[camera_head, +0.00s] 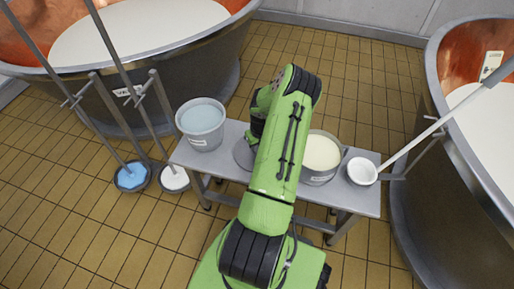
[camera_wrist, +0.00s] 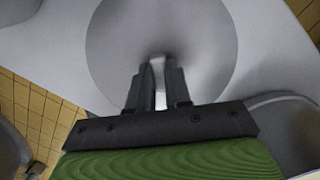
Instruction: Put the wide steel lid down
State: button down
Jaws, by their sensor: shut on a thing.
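The wide steel lid (camera_wrist: 205,42) is a round grey disc filling the upper middle of the wrist view. My gripper (camera_wrist: 158,85) is shut on its small upright handle (camera_wrist: 158,66) at the middle of the disc. The lid lies flat over the steel bench top (camera_wrist: 60,55); I cannot tell whether it touches it. In the head view a part of the lid (camera_head: 243,155) shows left of my green arm, between the two buckets. My arm hides the rest of it and my gripper there.
A bucket of pale blue liquid (camera_head: 203,138) stands at the bench's left. A bucket of cream liquid (camera_head: 318,165) stands right of my arm, and a small white bowl (camera_head: 362,171) at the right end. Copper vats (camera_head: 150,60) flank the bench.

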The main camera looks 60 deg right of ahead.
jog(key=shift+r, duration=0.15)
jog(key=c, duration=1.1)
grip_release()
jog(key=shift+o, duration=0.2)
